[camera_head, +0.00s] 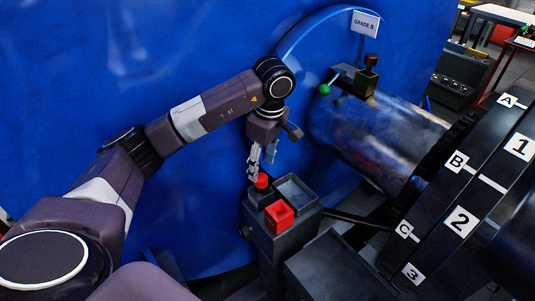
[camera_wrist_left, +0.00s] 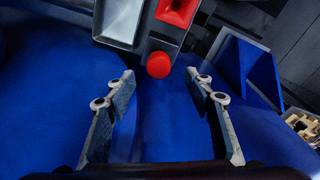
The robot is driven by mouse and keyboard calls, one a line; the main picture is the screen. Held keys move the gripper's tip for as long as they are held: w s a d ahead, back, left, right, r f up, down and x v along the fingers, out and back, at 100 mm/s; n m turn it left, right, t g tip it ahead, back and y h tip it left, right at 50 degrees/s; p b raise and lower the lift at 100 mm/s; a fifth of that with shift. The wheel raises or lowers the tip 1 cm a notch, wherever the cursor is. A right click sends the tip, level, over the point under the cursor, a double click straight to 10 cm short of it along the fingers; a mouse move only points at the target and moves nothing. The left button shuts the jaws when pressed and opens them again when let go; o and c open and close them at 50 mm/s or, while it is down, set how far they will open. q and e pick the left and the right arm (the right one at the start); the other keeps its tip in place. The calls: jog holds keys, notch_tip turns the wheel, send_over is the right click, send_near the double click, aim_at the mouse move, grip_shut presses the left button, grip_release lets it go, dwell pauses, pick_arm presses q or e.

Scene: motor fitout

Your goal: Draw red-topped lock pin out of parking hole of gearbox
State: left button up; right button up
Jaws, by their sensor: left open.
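A round red top (camera_head: 262,181), which looks like that of the lock pin, stands at the back left corner of a dark grey box (camera_head: 286,242). The pin's shaft is hidden. I cannot tell for sure that this box is the gearbox. My left gripper (camera_head: 261,167) is open and points down just above the red top. In the left wrist view the gripper (camera_wrist_left: 160,88) has its two fingers apart and empty. The red top (camera_wrist_left: 158,65) shows between and just beyond the fingertips. My right gripper is not in view.
A red square piece (camera_head: 279,217) sits on the box beside an open grey tray (camera_head: 296,190). A large metal cylinder (camera_head: 380,140) with a green-knobbed lever (camera_head: 324,89) lies behind right. A dark rack labelled with numbers and letters (camera_head: 462,220) stands at the right.

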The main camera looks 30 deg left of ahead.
aim_at(260, 176)
pick_arm(q)
jog(key=f, duration=0.4)
jog(key=shift+a+f, duration=0.15)
jog(key=shift+a, duration=0.05)
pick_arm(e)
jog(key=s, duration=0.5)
pick_arm(q)
jog(key=shift+w+a+f+p, duration=0.1)
jog(key=shift+f+p, duration=0.25)
jog(key=shift+f, duration=0.5)
jog(key=shift+c, duration=0.3)
jog(key=c, duration=1.2)
jog(key=shift+r, duration=0.2)
grip_shut()
jog(key=shift+r+p, duration=1.9)
jog(key=shift+r, duration=1.05)
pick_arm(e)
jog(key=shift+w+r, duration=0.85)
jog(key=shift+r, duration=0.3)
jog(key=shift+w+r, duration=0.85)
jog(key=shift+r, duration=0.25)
